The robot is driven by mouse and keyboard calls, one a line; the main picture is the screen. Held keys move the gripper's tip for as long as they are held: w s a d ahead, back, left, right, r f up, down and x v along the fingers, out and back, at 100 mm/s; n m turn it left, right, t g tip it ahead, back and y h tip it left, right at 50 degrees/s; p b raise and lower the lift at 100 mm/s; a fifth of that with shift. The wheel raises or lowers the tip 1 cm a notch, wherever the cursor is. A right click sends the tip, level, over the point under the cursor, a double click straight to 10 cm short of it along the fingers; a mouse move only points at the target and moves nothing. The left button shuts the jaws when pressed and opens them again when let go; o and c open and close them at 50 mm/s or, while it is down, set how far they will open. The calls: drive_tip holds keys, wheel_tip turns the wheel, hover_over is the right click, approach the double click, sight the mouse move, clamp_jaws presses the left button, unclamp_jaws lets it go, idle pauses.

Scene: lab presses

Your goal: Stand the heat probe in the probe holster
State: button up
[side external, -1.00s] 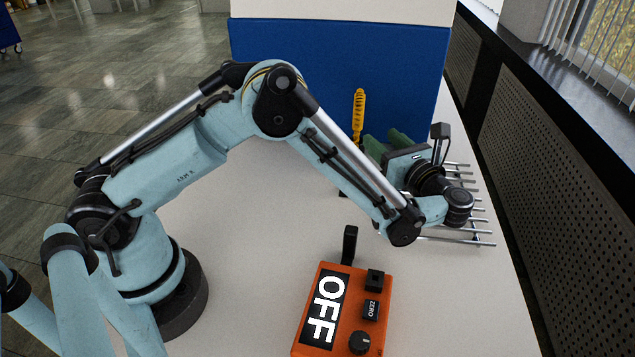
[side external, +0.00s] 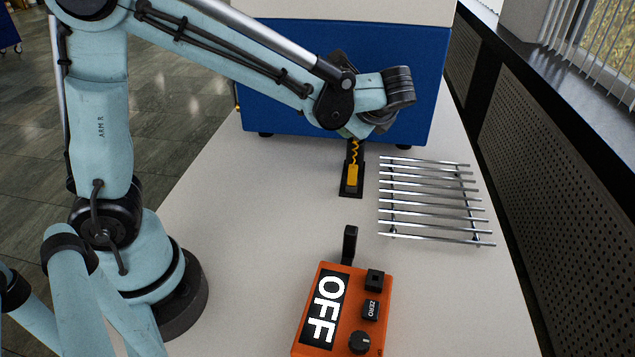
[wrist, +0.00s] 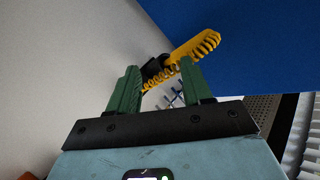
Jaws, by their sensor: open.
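The heat probe has a ribbed yellow handle (wrist: 195,45), seen beyond my fingertips in the wrist view. A black piece and a coiled yellow cord are at its lower end. In the side view, the black probe holster (side external: 352,188) stands on the table in front of the blue machine, with yellow parts (side external: 353,172) against it. My wrist hides whatever is above. My gripper (wrist: 160,69) has green fingers, spread apart with nothing clamped between them. Its fingers are mostly hidden in the side view. I cannot tell how deep the probe sits in the holster.
A metal rod rack (side external: 430,205) lies right of the holster. An orange box (side external: 345,310) reading OFF, with a black upright post, stands in front. The blue machine (side external: 420,75) closes off the back. The table left of the holster is clear.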

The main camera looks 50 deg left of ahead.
drive_tip(key=s+d+f+n+t+h, duration=0.1)
drive_tip(key=s+d+n+t+h, duration=0.1)
drive_tip(key=s+n+h, duration=0.7)
drive_tip(key=s+n+t, duration=0.1)
drive_tip(key=s+n, duration=0.3)
drive_tip(key=n, duration=0.1)
drive_tip(key=shift+s+d+f, duration=0.15)
drive_tip(key=shift+d, duration=0.25)
